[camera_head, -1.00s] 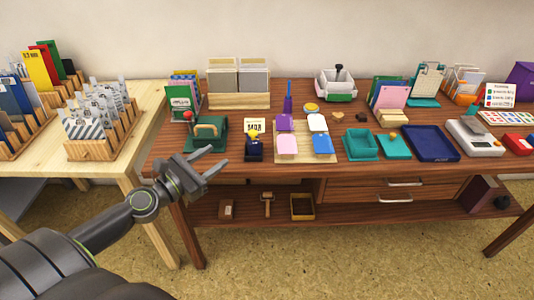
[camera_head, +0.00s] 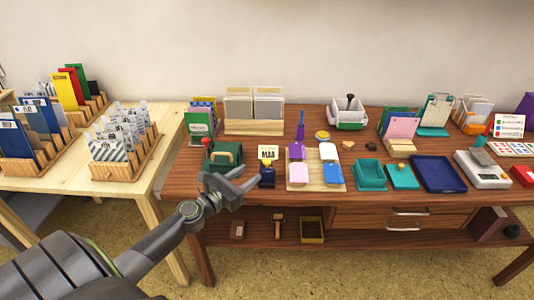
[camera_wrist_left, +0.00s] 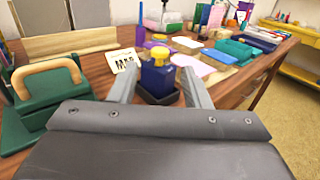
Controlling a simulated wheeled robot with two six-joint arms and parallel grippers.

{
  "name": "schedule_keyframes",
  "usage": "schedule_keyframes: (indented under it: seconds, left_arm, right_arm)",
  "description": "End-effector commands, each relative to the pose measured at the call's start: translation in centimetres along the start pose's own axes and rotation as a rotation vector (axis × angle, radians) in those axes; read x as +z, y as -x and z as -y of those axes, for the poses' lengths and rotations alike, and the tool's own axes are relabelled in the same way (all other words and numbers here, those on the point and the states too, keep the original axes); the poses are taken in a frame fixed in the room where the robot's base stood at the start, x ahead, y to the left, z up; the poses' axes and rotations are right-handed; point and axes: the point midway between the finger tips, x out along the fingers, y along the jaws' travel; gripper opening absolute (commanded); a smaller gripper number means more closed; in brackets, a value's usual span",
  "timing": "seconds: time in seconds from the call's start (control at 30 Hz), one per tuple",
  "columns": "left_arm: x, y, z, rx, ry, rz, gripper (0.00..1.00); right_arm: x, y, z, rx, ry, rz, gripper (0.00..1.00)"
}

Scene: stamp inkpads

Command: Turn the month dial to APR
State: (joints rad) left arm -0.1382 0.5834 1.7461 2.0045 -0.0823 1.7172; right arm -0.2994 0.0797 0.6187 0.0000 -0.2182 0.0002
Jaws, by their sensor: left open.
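A small navy date stamp with a yellow knob (camera_head: 267,175) stands on the brown table. A cream card reading MAR (camera_head: 267,153) shows just behind it. In the left wrist view the stamp (camera_wrist_left: 158,80) sits in a dark square base, and the MAR card (camera_wrist_left: 123,60) is tilted behind it to the left. My left gripper (camera_head: 248,182) is open at the table's front edge, just left of the stamp in the head view. In the left wrist view its two fingers reach toward the stamp's two sides; I cannot tell whether they touch it. My right gripper is out of view.
A green press with a wooden handle (camera_head: 223,156) stands close left of the stamp. To its right is a wooden board (camera_head: 291,184) with colored inkpads and a purple stamp (camera_head: 300,126). Teal trays (camera_head: 370,176) lie further right. A lower shelf (camera_head: 260,229) holds small items.

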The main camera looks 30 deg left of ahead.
Motion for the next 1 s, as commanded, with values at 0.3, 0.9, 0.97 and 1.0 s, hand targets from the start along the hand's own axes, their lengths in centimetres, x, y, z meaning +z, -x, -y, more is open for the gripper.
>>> schedule_keyframes:
  seconds: [0.3, 0.9, 0.97, 1.0]
  left_arm:
    - [0.1, -6.0, 0.1, 0.000, 0.001, 0.001, 0.43]
    - [-0.1, -9.2, 0.1, -0.001, 0.000, -0.001, 0.43]
    - [-0.1, -9.2, 0.1, -0.001, 0.000, -0.001, 0.39]
    - [-0.1, -9.2, 0.0, -0.001, 0.000, -0.001, 0.34]
  right_arm:
    - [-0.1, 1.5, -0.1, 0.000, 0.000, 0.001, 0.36]
    - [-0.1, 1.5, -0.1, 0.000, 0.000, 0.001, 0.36]
    - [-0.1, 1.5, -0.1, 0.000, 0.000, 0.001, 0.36]
    - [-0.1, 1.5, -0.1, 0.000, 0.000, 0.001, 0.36]
